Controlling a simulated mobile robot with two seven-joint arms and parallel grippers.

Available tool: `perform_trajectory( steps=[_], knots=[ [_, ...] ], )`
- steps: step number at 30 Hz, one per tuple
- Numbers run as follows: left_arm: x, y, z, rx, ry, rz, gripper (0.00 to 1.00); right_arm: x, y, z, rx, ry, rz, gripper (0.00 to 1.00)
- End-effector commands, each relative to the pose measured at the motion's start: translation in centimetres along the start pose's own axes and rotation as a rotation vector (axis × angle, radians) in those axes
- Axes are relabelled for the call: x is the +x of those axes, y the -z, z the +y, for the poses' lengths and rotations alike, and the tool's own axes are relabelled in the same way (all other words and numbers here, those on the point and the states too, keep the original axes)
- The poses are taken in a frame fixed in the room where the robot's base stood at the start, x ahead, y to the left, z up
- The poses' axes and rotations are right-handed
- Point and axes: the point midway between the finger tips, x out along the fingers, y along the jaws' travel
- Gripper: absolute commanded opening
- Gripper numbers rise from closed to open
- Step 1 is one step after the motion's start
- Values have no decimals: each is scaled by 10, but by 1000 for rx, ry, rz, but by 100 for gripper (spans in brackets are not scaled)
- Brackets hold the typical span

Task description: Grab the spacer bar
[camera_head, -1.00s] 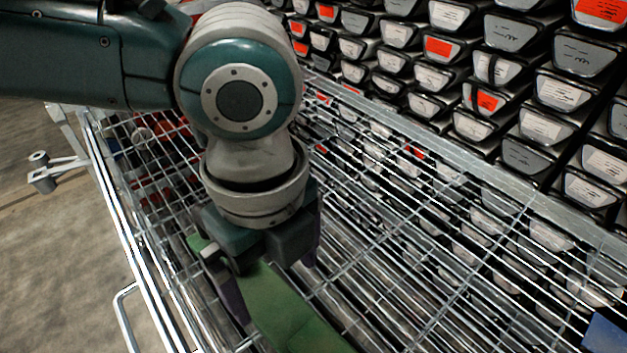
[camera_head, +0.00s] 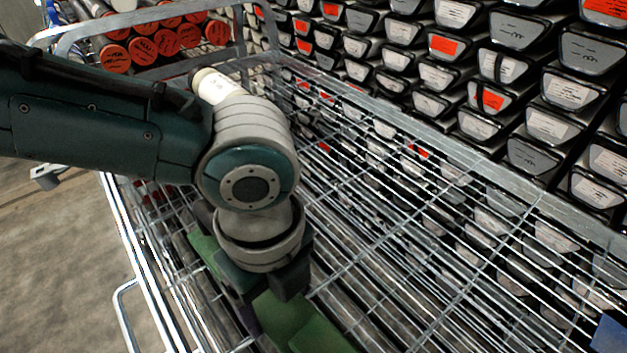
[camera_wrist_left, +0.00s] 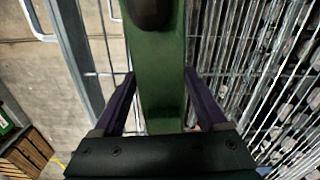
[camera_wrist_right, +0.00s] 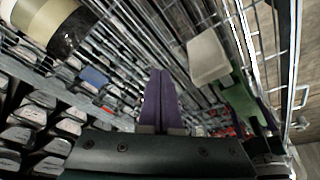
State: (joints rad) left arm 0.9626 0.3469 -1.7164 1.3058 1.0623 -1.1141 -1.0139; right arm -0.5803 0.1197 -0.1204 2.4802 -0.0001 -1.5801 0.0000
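The spacer bar looks to be the long green bar (camera_head: 285,322) in the head view, lying on the wire cart. It also shows in the left wrist view (camera_wrist_left: 158,95). My left gripper (camera_head: 268,283) is down at the bar, across its middle. In the left wrist view the purple fingers of my left gripper (camera_wrist_left: 160,75) stand on either side of the bar, close to both edges. Whether they press on it is not clear. My right gripper (camera_wrist_right: 161,72) is shut and empty, apart from the bar. A green piece (camera_wrist_right: 240,95) shows in the right wrist view.
The wire cart (camera_head: 400,210) has rails and a mesh top around the bar. Racks of grey core boxes (camera_head: 520,75) stand behind it. Orange-ended tubes (camera_head: 142,50) lie at the back left. A pale block (camera_wrist_right: 207,58) shows near my right gripper.

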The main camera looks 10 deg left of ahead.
Motion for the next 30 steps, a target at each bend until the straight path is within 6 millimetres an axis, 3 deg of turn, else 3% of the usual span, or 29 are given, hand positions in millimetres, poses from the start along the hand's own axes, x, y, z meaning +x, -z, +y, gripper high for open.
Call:
perform_trajectory(
  steps=[2, 19, 30],
  knots=[
    [0, 0, 0, 0, -1, 0, 64, 0, 0, 0, 0, 0, 0, 0],
    [0, 0, 0, -1, -1, 0, 0, 0, 0, 0, 1, 0, -1, 0],
    [-1, 0, -1, 0, 1, 0, 0, 0, 0, 0, 1, 0, -1, 0]
  ],
)
